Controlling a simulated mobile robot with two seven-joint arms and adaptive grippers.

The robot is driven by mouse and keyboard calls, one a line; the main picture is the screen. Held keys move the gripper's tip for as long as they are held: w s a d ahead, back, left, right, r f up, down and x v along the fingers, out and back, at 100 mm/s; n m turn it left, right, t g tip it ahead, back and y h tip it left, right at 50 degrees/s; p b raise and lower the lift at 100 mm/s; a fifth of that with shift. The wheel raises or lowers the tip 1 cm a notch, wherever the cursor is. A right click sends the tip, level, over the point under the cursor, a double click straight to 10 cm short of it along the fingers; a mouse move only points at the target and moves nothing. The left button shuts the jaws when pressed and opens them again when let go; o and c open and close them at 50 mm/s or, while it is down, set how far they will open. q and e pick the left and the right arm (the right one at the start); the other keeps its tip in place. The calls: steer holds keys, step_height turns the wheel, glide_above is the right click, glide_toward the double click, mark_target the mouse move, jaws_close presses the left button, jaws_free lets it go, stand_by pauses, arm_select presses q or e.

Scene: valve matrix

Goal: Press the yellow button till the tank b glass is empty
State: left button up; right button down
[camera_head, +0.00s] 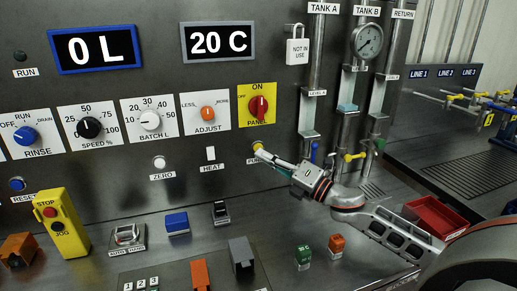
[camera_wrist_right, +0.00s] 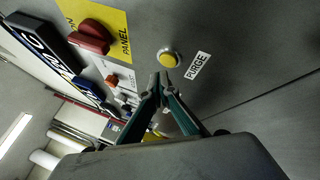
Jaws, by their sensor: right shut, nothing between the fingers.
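The yellow button (camera_head: 257,146) is a small round button in a pale ring on the upright panel, below the red panel knob. In the right wrist view the yellow button (camera_wrist_right: 168,59) sits beside a PURGE label (camera_wrist_right: 197,65). My right gripper (camera_head: 262,153) is shut and empty, its tips right at the button's lower edge. In the wrist view the shut fingertips (camera_wrist_right: 160,78) are just short of the button; contact cannot be told. The tank B glass (camera_head: 350,88) stands under the gauge, with a pale blue band low down. My left gripper is out of view.
A red panel knob (camera_head: 258,106) is above the button. A white heat switch (camera_head: 211,154) and a white zero button (camera_head: 159,162) are to its left. Valve handles (camera_head: 353,156) stand right of my gripper. A red tray (camera_head: 436,216) lies at the right.

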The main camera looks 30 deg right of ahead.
steer(key=shift+s+a+p, duration=0.25)
steer(key=shift+s+p, duration=0.05)
steer(key=shift+s, duration=0.8)
steer(key=shift+s+a+p, duration=0.25)
steer(key=shift+s, duration=0.85)
